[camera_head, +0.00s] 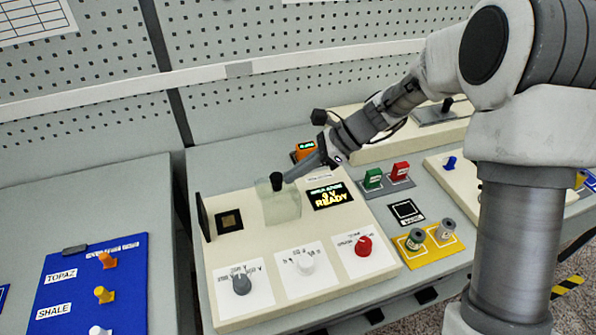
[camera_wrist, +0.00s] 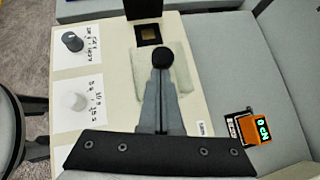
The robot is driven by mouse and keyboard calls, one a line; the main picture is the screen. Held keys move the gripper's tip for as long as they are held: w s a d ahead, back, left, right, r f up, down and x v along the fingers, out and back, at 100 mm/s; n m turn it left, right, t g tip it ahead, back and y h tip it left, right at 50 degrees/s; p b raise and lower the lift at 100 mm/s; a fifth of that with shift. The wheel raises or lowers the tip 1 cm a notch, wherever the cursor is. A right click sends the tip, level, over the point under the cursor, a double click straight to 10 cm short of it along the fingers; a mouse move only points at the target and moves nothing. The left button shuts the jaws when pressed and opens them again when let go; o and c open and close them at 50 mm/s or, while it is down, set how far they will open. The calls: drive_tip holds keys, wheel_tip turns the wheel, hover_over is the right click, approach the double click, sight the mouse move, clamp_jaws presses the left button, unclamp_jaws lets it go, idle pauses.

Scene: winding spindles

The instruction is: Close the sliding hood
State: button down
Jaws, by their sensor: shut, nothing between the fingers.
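The sliding hood is a clear, pale box (camera_head: 281,208) with a round black knob (camera_head: 276,180) on top. It stands on the cream console, to the right of a dark square socket with a gold middle (camera_head: 230,221), which is uncovered. In the wrist view the hood (camera_wrist: 180,62) lies just nearer than the socket (camera_wrist: 149,34). My gripper (camera_head: 289,177) is shut and empty, its tips at the right side of the knob. In the wrist view the fingertips (camera_wrist: 160,75) overlap the knob's near edge (camera_wrist: 159,57); I cannot tell whether they touch it.
A black upright plate (camera_head: 203,218) stands left of the socket. A lit display (camera_head: 329,196) reads READY right of the hood. Grey (camera_head: 241,284), white (camera_head: 304,265) and red (camera_head: 363,246) dials sit along the front. An orange device (camera_wrist: 250,125) lies beside the console.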

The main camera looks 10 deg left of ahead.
drive_tip(key=s+a, duration=0.7)
drive_tip(key=a, duration=0.4)
drive_tip(key=shift+r, duration=0.1)
